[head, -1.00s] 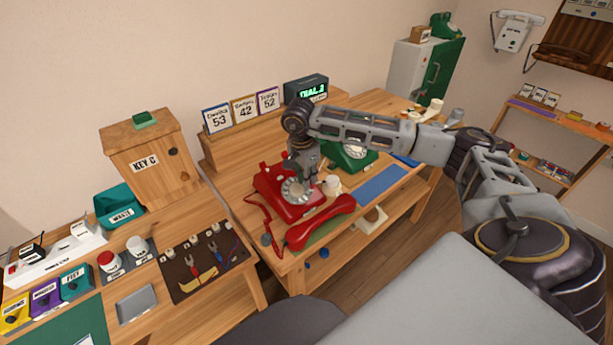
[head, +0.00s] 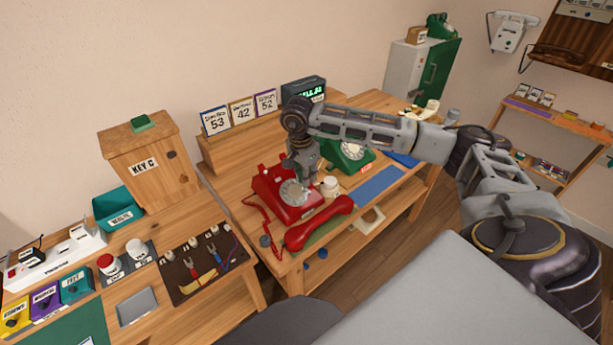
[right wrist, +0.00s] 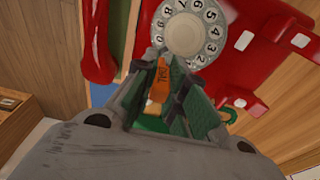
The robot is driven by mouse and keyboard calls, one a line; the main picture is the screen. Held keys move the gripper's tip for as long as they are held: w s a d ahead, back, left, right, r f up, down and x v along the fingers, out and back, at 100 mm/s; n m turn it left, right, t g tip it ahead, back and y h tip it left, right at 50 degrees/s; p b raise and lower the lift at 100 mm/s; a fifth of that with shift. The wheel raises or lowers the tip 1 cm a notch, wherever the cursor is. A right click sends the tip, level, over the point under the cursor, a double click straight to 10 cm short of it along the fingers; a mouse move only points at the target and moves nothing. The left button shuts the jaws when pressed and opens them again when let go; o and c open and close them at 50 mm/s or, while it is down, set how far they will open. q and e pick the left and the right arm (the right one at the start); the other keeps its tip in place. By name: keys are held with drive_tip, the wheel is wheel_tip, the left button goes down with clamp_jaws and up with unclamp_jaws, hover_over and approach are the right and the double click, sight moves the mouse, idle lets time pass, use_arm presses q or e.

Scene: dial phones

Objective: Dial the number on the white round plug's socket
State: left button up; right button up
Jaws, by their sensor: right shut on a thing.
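The red rotary phone (head: 270,184) stands on the wooden desk, its pale dial (head: 293,192) facing up. In the right wrist view the dial (right wrist: 187,34) lies just beyond the fingertips. My right gripper (head: 300,177) is over the dial, shut on a small orange piece (right wrist: 158,86) with lettering; I cannot tell whether its tip touches the dial. The red handset (head: 318,224) lies off the phone. The white power strip (head: 62,262) at the left holds a black and a white plug. Number cards (head: 241,110) read 53, 42 and 52. My left gripper is out of view.
A green phone (head: 345,157) stands behind the red one, with a small white cup (head: 330,186) between. The display box (head: 303,90) shows unreadable green text. A KEY C wooden box (head: 150,165) and tool mat (head: 203,264) are on the left. A blue mat (head: 378,186) is clear.

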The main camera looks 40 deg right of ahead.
wheel_tip(320, 180, up, 6)
drive_tip(key=s+p, duration=0.3)
drive_tip(key=shift+d+r, duration=0.15)
drive_tip(key=shift+r, duration=0.05)
idle(0.4)
drive_tip(key=shift+f, duration=0.1)
idle(1.3)
